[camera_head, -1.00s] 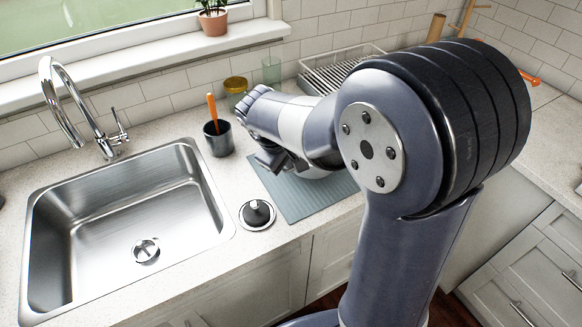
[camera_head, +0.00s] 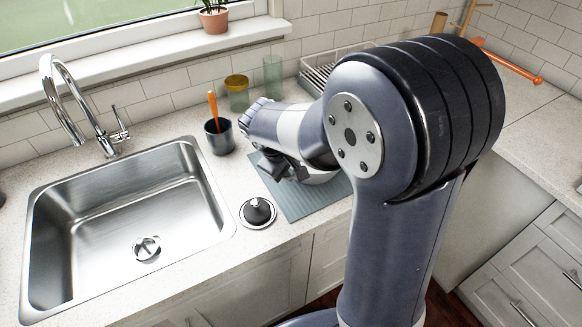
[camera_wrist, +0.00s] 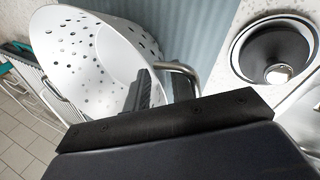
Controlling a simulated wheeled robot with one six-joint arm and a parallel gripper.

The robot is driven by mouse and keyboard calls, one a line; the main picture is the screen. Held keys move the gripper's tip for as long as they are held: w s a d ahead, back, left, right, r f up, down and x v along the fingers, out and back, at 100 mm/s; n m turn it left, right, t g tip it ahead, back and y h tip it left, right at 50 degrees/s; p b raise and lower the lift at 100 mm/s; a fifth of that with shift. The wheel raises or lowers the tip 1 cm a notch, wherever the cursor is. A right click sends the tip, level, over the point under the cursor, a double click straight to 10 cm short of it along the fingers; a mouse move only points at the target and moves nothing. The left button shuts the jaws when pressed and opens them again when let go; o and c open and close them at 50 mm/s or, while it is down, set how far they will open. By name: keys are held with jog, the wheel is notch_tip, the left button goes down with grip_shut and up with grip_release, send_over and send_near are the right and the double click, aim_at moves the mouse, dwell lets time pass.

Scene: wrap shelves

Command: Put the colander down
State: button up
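The colander is a pale bowl with round holes and a metal handle at its rim. In the wrist view the colander (camera_wrist: 82,62) fills the upper left. In the head view only a pale strip of the colander (camera_head: 322,178) shows below my arm, over the blue-grey mat (camera_head: 305,203). My gripper (camera_head: 275,165) is at the colander's left side. In the wrist view a dark finger of my gripper (camera_wrist: 150,90) overlaps the rim beside the handle. The other finger and any grip are not clear. Whether the base touches the mat is hidden.
A black-and-silver sink stopper (camera_head: 257,212) lies left of the mat, near the counter's front edge. The sink (camera_head: 130,240) is farther left. A dark cup with an orange-handled tool (camera_head: 218,137), jars (camera_head: 237,93) and a dish rack (camera_head: 318,80) stand behind.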

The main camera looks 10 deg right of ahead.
jog(key=v, duration=1.2)
jog(key=shift+r, duration=0.15)
